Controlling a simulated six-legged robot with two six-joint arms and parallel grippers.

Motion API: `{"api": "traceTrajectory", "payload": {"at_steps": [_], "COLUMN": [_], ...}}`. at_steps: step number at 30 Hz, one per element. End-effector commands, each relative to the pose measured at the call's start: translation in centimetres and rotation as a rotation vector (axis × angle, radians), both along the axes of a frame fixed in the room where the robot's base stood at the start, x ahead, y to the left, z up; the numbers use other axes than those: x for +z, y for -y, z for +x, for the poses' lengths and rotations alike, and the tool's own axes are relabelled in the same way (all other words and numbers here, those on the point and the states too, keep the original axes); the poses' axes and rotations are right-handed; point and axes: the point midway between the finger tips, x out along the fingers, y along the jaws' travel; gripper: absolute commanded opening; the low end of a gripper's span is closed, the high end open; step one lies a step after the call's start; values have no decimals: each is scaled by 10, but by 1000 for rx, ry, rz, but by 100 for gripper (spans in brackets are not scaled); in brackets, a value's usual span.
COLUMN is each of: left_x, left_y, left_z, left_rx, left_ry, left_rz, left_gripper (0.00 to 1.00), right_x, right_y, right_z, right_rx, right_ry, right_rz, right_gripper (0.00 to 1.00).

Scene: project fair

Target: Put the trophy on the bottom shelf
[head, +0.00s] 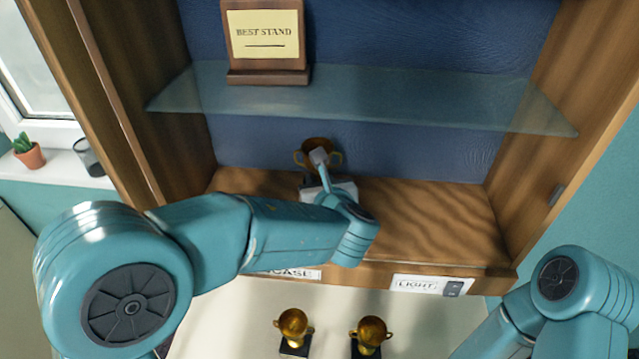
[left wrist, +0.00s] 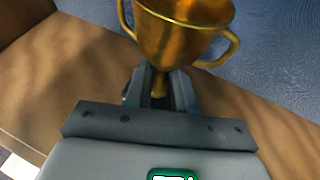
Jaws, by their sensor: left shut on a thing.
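A gold two-handled trophy (head: 316,145) is inside the wooden display case, low over the bottom shelf (head: 440,215) and below the glass shelf. My left gripper (head: 318,170) is shut on it. In the left wrist view the trophy's gold cup (left wrist: 185,38) stands upright, with the left gripper's fingers (left wrist: 160,88) around its stem. The trophy's base is hidden behind the gripper, so I cannot tell whether it touches the shelf. My right gripper is out of view; only part of my right arm shows at the lower right.
A glass shelf (head: 390,100) crosses the case above my left gripper and carries a "BEST STAND" plaque (head: 264,40). Two more gold trophies (head: 293,326) (head: 370,334) stand on the white surface in front. The bottom shelf's right side is clear. A potted plant (head: 28,154) is at the far left.

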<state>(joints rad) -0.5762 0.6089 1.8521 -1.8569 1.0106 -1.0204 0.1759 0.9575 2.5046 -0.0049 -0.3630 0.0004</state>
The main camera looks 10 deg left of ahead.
Motion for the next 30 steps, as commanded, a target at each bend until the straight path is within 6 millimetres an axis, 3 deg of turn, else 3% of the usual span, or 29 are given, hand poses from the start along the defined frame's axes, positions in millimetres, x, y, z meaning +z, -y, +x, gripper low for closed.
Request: {"api": "traceTrajectory", "payload": {"at_steps": [2,3,5,6,17,30], "left_x": [-3,-4,-3,-3,5,40], "left_y": [0,0,0,0,1,28], "left_z": [0,0,0,0,-1,-85], "left_rx": [0,0,0,0,-1,-4], "left_ry": [2,0,0,0,0,1], "left_rz": [0,0,0,0,0,0], "left_gripper": [0,27,47,49,49,49], "right_x": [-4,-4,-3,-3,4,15], "right_y": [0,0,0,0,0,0], "right_z": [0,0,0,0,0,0], "right_rx": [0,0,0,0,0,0], "right_ry": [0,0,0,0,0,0], "right_rz": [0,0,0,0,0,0], "right_gripper": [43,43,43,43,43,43]}}
